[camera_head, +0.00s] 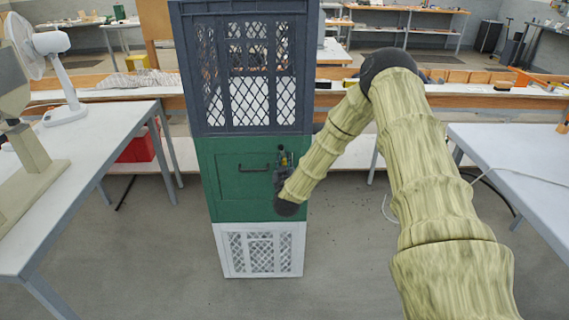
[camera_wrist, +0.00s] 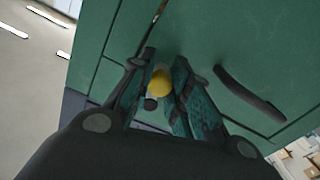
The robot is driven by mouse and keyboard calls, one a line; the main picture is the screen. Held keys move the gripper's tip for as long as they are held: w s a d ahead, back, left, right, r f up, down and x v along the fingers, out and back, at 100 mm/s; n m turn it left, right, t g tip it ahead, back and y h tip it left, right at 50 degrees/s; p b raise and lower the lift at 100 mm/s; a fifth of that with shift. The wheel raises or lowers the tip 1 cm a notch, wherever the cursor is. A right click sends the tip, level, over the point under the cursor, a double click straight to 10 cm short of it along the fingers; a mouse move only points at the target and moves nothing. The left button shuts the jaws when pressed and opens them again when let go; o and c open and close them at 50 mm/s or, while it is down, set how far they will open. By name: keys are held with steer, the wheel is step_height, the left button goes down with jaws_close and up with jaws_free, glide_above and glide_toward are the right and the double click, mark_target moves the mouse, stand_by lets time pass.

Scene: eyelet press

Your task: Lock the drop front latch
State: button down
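The cabinet's green drop front (camera_head: 228,190) is upright, flush in the middle section, and looks closed. A dark bar handle (camera_head: 254,169) is fixed across it; it also shows in the wrist view (camera_wrist: 245,95). The latch has a yellow knob (camera_wrist: 160,82) at the front's right side in the head view. My gripper (camera_head: 284,163) is at that side, pointing at the cabinet. In the wrist view my gripper (camera_wrist: 164,66) has one finger on each side of the yellow knob, which fills the narrow gap. The latch's mounting behind the fingers is mostly hidden.
A dark lattice section (camera_head: 250,75) stands above the green one and a white lattice section (camera_head: 262,250) below. Tables stand left (camera_head: 60,190) and right (camera_head: 520,160), the left one with a white fan (camera_head: 62,85). The floor before the cabinet is clear.

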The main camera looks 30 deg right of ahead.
steer(key=shift+w+a+f+m+b, duration=0.2)
steer(key=shift+a+m+b, duration=0.1)
steer(key=shift+m+b, duration=0.45)
steer(key=shift+w+a+r+m+b, duration=0.15)
steer(key=shift+a+m+b, duration=0.2)
steer(key=shift+m, duration=0.5)
steer(key=shift+d, duration=0.1)
steer(key=c, duration=1.3)
jaws_free()
steer(key=v, duration=1.2)
